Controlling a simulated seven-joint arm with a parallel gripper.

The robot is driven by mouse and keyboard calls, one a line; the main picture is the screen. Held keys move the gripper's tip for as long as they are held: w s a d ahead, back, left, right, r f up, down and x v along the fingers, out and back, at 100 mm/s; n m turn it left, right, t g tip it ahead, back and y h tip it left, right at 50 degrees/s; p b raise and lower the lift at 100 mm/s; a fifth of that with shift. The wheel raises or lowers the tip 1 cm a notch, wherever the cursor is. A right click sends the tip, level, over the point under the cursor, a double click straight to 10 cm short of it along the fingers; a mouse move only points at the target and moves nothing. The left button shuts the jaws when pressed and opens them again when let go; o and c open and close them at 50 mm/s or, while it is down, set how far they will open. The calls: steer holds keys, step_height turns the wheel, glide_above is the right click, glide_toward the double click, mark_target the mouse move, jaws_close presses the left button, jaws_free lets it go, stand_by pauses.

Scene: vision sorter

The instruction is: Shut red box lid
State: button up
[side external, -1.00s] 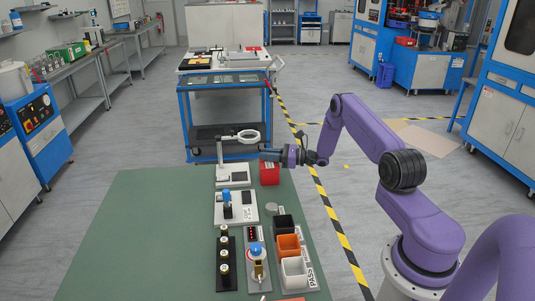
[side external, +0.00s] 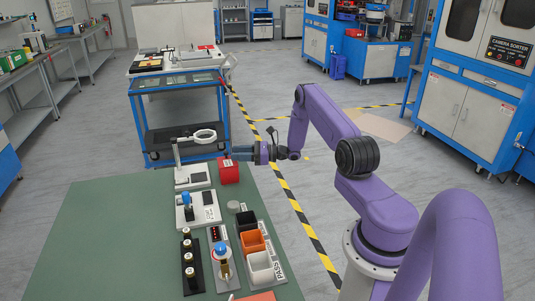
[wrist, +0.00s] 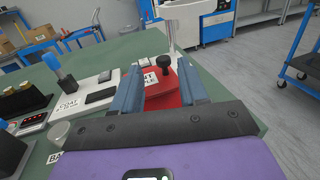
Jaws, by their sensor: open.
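The red box (side external: 229,174) stands at the far right corner of the green table, behind the row of bins. In the wrist view its red surface (wrist: 186,80) shows between and beyond my fingers, with a black knob (wrist: 166,62) and a white label on it. I cannot tell clearly how far its lid stands open. My gripper (side external: 230,152) is at the top of the box, reaching in from the right; contact is unclear. In the wrist view my gripper (wrist: 160,68) has its two blue fingers apart, with nothing clearly held between them.
A white fixture (side external: 198,208), a grey round piece (side external: 233,206) and black, orange and white bins (side external: 262,268) stand nearer. A blue cart (side external: 183,83) is behind. The table's left side is clear.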

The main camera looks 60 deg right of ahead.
steer(key=v, duration=1.2)
steer(key=shift+s, duration=0.3)
steer(key=shift+d, duration=0.1)
steer(key=w+a+r+n+g+y, duration=0.1)
steer(key=a+r+n+g+y, duration=0.3)
steer(key=a, duration=0.5)
steer(key=w+a+r+n+g+y, duration=0.1)
steer(key=w+a+r+n+g, duration=0.1)
steer(key=a+n+g, duration=0.55)
steer(key=s+a+r+n+g+h, duration=0.1)
steer(key=s+a+r+n+g, duration=0.2)
steer(key=a, duration=0.4)
steer(key=s+a+r+n+g+h, duration=0.15)
steer(key=s+a+n+g, duration=0.25)
steer(key=a, duration=0.4)
steer(key=s+a+r+n+t+h, duration=0.1)
steer(key=s+a+r+n+h, duration=0.1)
steer(key=s+n, duration=0.5)
steer(key=s+a+r+n+t+h, duration=0.1)
steer(key=s+a+r+n+h, duration=0.1)
steer(key=s+n+h, duration=0.3)
steer(key=s+a+r+n+t+h, duration=0.1)
steer(key=s+n+h, duration=0.3)
steer(key=s+n, duration=0.6)
steer(key=shift+s+a+r+n, duration=0.15)
steer(key=shift+a+r+n, duration=0.65)
steer(key=shift+n, duration=0.25)
